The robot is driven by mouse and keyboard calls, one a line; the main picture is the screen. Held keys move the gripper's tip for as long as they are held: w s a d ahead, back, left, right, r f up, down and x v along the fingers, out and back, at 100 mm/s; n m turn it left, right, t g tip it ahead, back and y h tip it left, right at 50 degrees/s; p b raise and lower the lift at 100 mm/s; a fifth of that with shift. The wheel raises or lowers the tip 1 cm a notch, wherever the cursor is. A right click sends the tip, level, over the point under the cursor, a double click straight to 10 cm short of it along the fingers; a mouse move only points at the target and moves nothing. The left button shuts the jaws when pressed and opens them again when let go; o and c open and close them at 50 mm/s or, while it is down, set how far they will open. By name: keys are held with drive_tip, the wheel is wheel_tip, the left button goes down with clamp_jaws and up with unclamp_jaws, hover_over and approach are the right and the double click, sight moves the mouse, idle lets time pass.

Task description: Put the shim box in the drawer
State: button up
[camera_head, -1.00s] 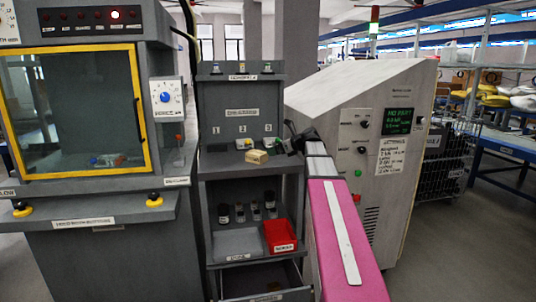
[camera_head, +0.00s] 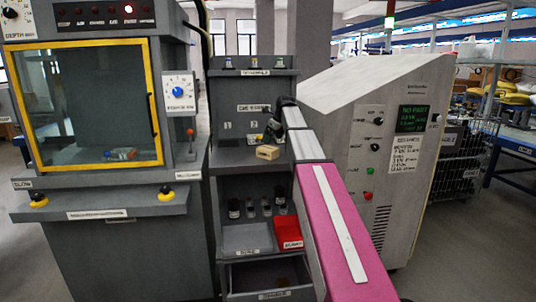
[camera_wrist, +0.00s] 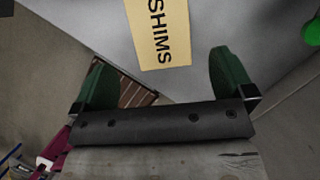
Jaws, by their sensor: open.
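The shim box (camera_head: 267,152), a small pale yellow block, sits on the grey workstation's upper shelf near its front edge. In the wrist view the box (camera_wrist: 160,30), labelled SHIMS, lies ahead of my gripper (camera_wrist: 161,70), roughly in line with the gap between the green fingers. My gripper is open and empty. In the head view my gripper (camera_head: 270,130) is just above and behind the box, partly hidden by my arm. The drawer (camera_head: 272,294) at the bottom of the workstation stands pulled out, and a small brownish thing lies inside it.
A red bin (camera_head: 288,234) and a grey tray (camera_head: 246,238) sit on the lower shelf, with dark bottles behind them. A machine with a yellow-framed window (camera_head: 85,105) stands left. A pale slanted cabinet (camera_head: 345,120) stands right, close to my arm.

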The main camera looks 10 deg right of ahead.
sight(269, 148)
drive_tip(key=x, duration=0.8)
drive_tip(key=c, duration=1.2)
drive_tip(key=shift+o, duration=0.2)
